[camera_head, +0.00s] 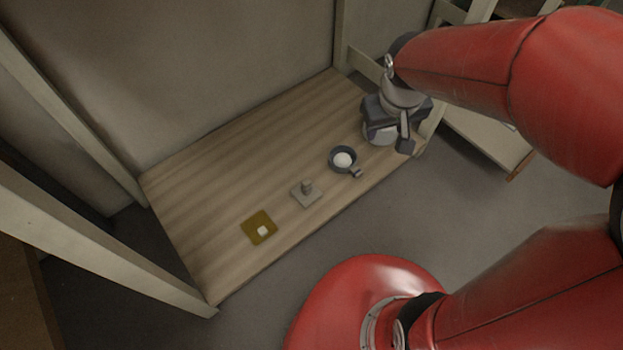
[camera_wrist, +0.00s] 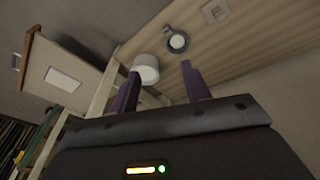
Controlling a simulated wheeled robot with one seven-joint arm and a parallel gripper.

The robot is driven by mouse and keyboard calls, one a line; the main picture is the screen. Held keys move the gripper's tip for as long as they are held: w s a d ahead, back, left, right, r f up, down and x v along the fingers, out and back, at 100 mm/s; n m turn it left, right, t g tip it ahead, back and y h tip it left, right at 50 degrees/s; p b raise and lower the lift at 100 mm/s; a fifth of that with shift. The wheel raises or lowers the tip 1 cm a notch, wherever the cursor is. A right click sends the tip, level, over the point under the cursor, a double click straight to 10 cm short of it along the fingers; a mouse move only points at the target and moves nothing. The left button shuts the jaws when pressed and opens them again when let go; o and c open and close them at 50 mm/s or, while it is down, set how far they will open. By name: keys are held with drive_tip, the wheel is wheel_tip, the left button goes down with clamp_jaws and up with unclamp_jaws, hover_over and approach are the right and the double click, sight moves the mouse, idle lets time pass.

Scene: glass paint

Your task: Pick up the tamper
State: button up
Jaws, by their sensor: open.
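A small grey knobbed piece, likely the tamper (camera_head: 307,186), stands upright on a flat grey square plate (camera_head: 313,199) near the middle of the wooden table's front half. In the wrist view the plate (camera_wrist: 214,10) is cut by the top edge, and the piece on it is hard to make out. My gripper (camera_wrist: 160,70) is open, its two dark fingers apart with nothing held between them. It is at the table's right end, well to the right of the tamper. A white cylinder (camera_wrist: 146,67) shows beyond the fingers, partly hidden by my gripper in the head view (camera_head: 378,134).
A dark round pan with a handle (camera_head: 357,173) and a white round thing inside lies between the plate and my gripper. An olive square (camera_head: 254,220) with a small white block is left of the plate. Pale posts frame the table (camera_head: 200,165). Its back half is clear.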

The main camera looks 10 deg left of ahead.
drive_tip(key=w+a+f+n+g+p, duration=0.1)
drive_tip(key=w+a+f+n+g, duration=0.15)
drive_tip(key=a+f, duration=0.7)
drive_tip(key=n+p, duration=0.1)
drive_tip(key=n, duration=0.2)
hover_over(306, 182)
drive_tip(key=d, duration=0.1)
drive_tip(key=f, duration=1)
drive_tip(key=shift+w+f, duration=0.25)
drive_tip(key=shift+w, duration=0.1)
drive_tip(key=f, duration=0.3)
drive_tip(key=shift+s+a+g, duration=0.15)
drive_tip(key=shift+a+g, duration=0.05)
drive_tip(key=shift+g, duration=0.05)
drive_tip(key=f, duration=0.2)
drive_tip(key=f+b, duration=0.1)
drive_tip(key=f, duration=0.2)
drive_tip(key=shift+s+a+f, duration=0.15)
drive_tip(key=shift+a+f, duration=0.15)
drive_tip(key=shift+f, duration=0.05)
drive_tip(key=shift+c, duration=0.5)
clamp_jaws()
